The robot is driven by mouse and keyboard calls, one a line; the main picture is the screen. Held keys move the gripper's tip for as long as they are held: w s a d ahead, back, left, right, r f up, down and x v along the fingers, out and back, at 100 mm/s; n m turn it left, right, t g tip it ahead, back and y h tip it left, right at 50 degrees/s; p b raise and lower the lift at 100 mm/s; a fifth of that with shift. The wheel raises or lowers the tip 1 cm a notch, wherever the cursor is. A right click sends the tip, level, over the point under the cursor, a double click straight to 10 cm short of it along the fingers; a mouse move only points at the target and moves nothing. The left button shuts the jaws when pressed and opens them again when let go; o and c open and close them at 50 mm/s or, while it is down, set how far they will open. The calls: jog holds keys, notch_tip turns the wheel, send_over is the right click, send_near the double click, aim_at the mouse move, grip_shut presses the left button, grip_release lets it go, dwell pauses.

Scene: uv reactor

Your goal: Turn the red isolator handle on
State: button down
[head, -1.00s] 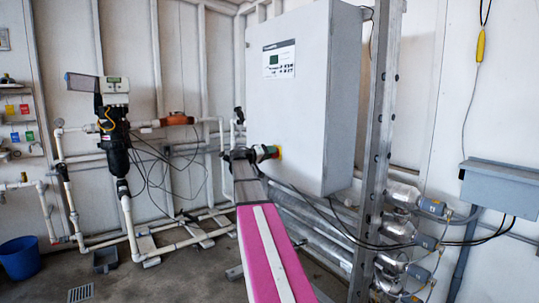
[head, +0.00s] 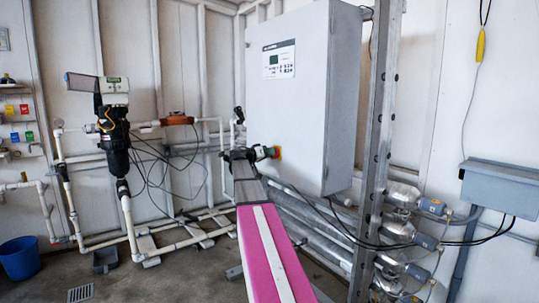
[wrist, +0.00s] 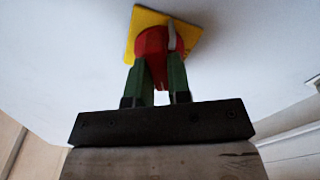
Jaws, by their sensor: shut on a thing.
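A pale strip shows on the red part, to the right. The yellow plate looks tilted relative to the gripper.
The large grey-white cabinet (head: 290,120) fills the middle, with a metal post (head: 378,150) to its right. White pipes (head: 130,230) and a black valve unit (head: 115,140) stand to the left. A blue bucket (head: 20,258) is on the floor at far left.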

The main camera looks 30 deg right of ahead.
jog(key=m, duration=0.5)
jog(key=shift+s+m, duration=0.1)
jog(key=shift+m, duration=0.3)
dwell(0.4)
jog(key=c, duration=1.1)
grip_release()
jog(key=shift+o, duration=0.2)
jog(key=shift+a, duration=0.1)
jog(key=s+a, duration=0.1)
jog(key=a, duration=0.9)
jog(key=shift+s+a, duration=0.25)
